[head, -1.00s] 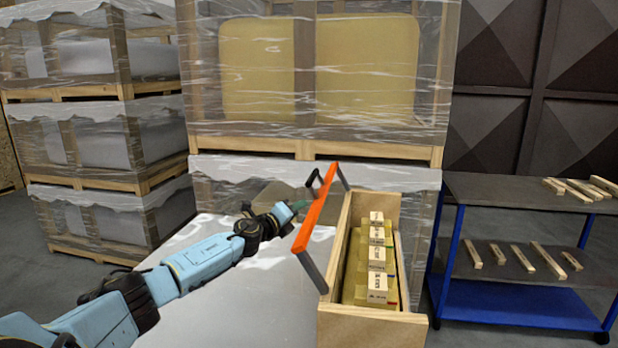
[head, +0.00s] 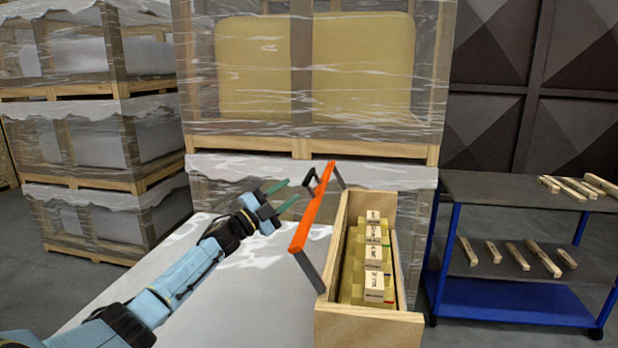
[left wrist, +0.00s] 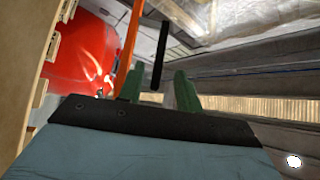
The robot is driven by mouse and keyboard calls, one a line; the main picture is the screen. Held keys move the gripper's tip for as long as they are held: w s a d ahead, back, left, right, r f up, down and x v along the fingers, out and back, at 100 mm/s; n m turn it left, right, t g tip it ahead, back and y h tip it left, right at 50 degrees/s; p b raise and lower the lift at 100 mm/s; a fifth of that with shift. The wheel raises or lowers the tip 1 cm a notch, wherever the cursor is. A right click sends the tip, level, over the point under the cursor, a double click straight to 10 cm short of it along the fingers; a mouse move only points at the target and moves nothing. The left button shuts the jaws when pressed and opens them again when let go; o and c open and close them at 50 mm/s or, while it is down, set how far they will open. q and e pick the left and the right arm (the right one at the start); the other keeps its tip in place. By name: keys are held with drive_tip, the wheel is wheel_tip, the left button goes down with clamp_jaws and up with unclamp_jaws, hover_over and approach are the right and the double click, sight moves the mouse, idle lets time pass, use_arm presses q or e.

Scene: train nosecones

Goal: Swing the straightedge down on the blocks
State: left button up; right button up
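The orange straightedge (head: 313,210) stands raised at the left side of a wooden box (head: 368,328), on grey end arms, with a black handle (head: 313,182) on its left side. The labelled blocks (head: 373,255) sit in a row inside the box, uncovered. My left gripper (head: 284,194) is open and empty, left of the handle and apart from it. In the left wrist view its green fingers (left wrist: 160,85) are spread, with the black handle (left wrist: 160,55) ahead between them and the orange straightedge (left wrist: 128,50) to the left. My right gripper is not in view.
The box stands at the right end of a pale table (head: 215,290). A blue cart (head: 520,295) with wooden sticks on its shelves is to the right. Wrapped crates (head: 315,150) stand behind. The table left of the box is clear.

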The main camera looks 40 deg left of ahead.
sight(309, 174)
use_arm(q)
drive_tip(key=shift+x, duration=4.2)
drive_tip(key=shift+f, duration=0.1)
drive_tip(key=shift+c, duration=0.3)
clamp_jaws()
